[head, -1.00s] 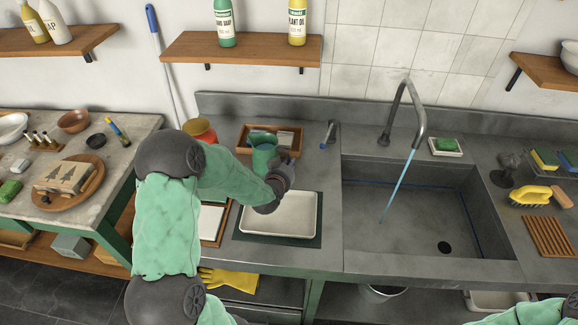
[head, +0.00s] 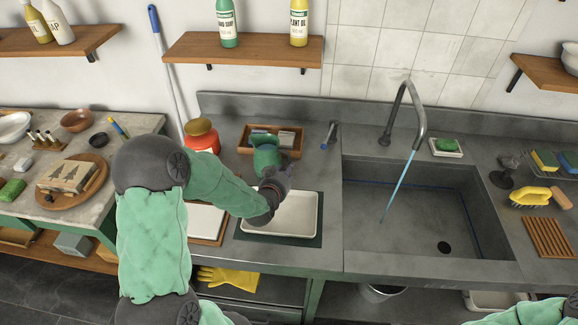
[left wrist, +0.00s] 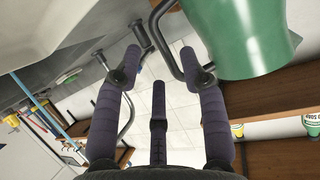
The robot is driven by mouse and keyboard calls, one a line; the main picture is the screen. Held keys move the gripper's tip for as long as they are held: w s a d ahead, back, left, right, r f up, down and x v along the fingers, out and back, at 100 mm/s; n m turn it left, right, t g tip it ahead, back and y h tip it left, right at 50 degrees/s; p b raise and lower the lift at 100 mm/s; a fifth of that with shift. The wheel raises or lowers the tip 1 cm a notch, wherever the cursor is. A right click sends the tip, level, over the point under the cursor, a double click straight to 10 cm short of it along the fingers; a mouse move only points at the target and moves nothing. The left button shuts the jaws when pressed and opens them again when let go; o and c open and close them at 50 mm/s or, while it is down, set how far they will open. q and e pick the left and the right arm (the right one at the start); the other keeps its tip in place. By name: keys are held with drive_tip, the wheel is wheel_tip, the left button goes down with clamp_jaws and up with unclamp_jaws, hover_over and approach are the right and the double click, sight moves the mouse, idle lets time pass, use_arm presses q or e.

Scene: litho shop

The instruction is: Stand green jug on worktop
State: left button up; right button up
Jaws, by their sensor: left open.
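The green jug (head: 266,157) is behind the white tray, in front of the wooden box on the grey worktop (head: 222,122). Its lower part is hidden by my left gripper, so I cannot tell whether its base touches the worktop. In the left wrist view the jug (left wrist: 245,40) fills the upper right, with a dark curved bar, seemingly its handle, beside it. My left gripper (head: 275,180) is at the jug's near side. Its dark fingers (left wrist: 160,68) are spread apart close to that bar. My right gripper is out of view.
The white tray (head: 295,222) lies on a dark mat in front of the jug. A red jar (head: 201,138) stands to the left, and the wooden box (head: 292,150) is behind. The sink (head: 405,215) with its tap is to the right.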

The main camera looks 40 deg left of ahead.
use_arm(q)
drive_tip(key=v, duration=0.6)
drive_tip(key=shift+s+p, duration=0.25)
drive_tip(key=shift+p, duration=0.15)
drive_tip(key=shift+d+r, duration=0.1)
idle(0.7)
